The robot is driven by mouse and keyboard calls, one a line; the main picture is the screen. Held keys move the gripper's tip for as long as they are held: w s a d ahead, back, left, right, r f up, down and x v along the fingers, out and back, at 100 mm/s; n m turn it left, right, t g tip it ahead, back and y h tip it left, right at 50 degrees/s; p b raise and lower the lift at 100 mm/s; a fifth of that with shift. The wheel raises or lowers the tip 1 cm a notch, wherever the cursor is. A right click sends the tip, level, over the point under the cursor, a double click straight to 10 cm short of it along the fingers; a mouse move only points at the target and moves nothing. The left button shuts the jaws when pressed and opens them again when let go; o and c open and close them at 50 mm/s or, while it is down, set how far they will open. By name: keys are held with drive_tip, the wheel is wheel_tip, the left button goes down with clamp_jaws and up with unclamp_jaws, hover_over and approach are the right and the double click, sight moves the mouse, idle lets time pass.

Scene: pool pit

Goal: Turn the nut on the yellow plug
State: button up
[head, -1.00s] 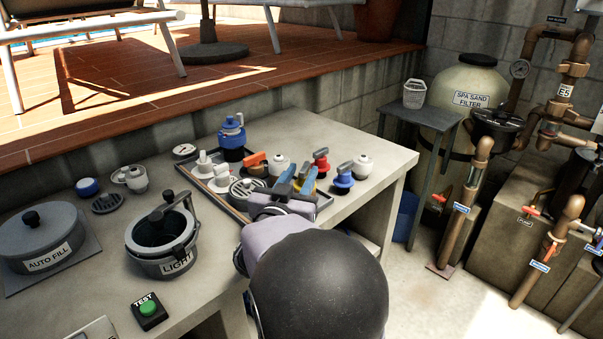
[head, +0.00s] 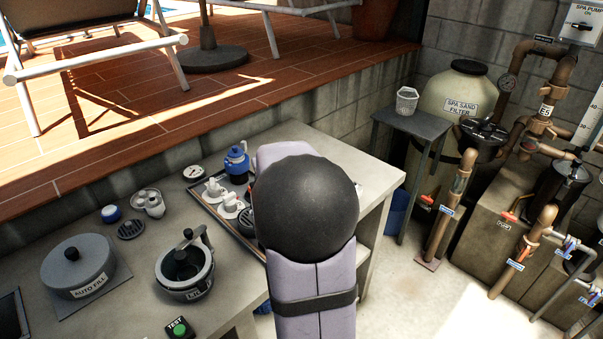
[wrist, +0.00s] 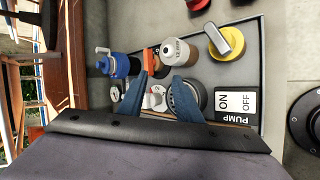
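The yellow plug (wrist: 222,46) shows in the wrist view as a yellow round base with a grey wing-shaped nut (wrist: 230,40) on top. It is near the upper right of the dark tray (wrist: 262,60). My gripper (wrist: 164,82) is open, its two blue fingers apart with nothing held between them. The fingers are to the left of and below the yellow plug in that view, clear of it. In the head view my arm hides the plug and the gripper.
A LIGHT pot (head: 185,268) and AUTO FILL lid (head: 78,265) sit left on the bench.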

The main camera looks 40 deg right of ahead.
drive_tip(key=s+d+r+n+g+y+p, duration=0.1)
drive_tip(key=s+d+r+n+g+p, duration=0.3)
drive_tip(key=s+n+p, duration=0.5)
drive_tip(key=shift+n+g, duration=0.4)
drive_tip(key=shift+g, duration=0.3)
drive_tip(key=shift+w+a+b+x, duration=0.15)
drive_tip(key=shift+x, duration=1)
drive_tip(key=shift+w+a+b+x, duration=0.1)
drive_tip(key=shift+a+b+x, duration=0.05)
drive_tip(key=shift+x, duration=1)
drive_tip(key=shift+w+a+b+x, duration=0.15)
drive_tip(key=shift+a+x, duration=0.05)
drive_tip(key=shift+x, duration=1)
clamp_jaws()
